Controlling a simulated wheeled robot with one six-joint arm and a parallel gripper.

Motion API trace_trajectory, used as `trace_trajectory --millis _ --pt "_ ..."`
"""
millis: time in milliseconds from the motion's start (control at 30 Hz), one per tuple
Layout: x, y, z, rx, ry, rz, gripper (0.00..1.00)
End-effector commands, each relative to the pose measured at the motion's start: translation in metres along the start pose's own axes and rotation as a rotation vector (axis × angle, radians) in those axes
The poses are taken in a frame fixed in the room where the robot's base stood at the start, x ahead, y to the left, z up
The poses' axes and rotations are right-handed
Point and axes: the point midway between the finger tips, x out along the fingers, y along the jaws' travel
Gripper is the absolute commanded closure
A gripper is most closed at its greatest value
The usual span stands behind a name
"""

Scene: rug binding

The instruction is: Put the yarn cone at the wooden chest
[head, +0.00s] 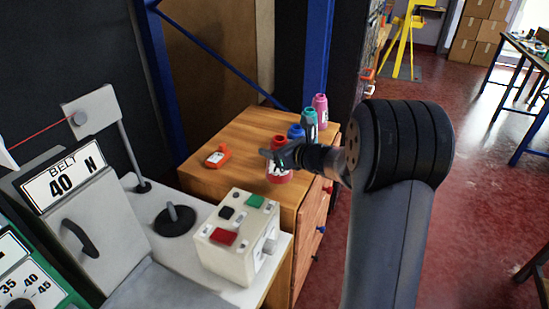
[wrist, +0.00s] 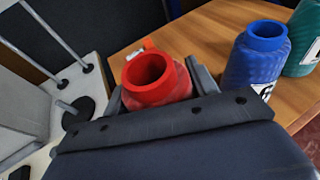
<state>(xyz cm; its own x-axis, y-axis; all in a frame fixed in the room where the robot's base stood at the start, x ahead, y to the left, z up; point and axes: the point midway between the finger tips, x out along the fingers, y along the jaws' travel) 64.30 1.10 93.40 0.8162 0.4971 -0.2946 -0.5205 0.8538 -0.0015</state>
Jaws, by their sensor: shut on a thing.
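A red yarn cone (head: 280,176) is at the top of the wooden chest (head: 245,130), near its front edge. My gripper (head: 276,156) is shut around its middle, hiding part of it. In the wrist view the red cone (wrist: 158,82) sits upright between the two fingers, its open top facing up. I cannot tell whether its base touches the chest top. A blue cone (head: 296,131), a teal cone (head: 309,124) and a pink cone (head: 320,106) stand in a row behind it. The blue cone (wrist: 256,58) is close to the right finger in the wrist view.
An orange tool (head: 217,156) lies left on the chest top, with bare wood around it. A cream control box (head: 237,235) with red and green buttons stands in front of the chest. A blue metal frame (head: 165,80) rises behind. Red floor is open at right.

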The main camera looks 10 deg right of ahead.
Motion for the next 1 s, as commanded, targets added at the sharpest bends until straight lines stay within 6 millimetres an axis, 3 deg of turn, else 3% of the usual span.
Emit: trace_trajectory --millis 200,600,633,867,1000 --pt "0.009 0.0 -0.029 0.002 0.001 0.001 0.77" --pt "0.01 0.0 -0.034 0.0 -0.001 0.0 0.77" --pt "0.01 0.0 -0.034 0.001 0.001 0.0 0.43" --pt "0.01 0.0 -0.033 0.001 0.001 0.0 0.24" --pt "0.01 0.0 -0.033 0.001 0.001 0.0 0.23"
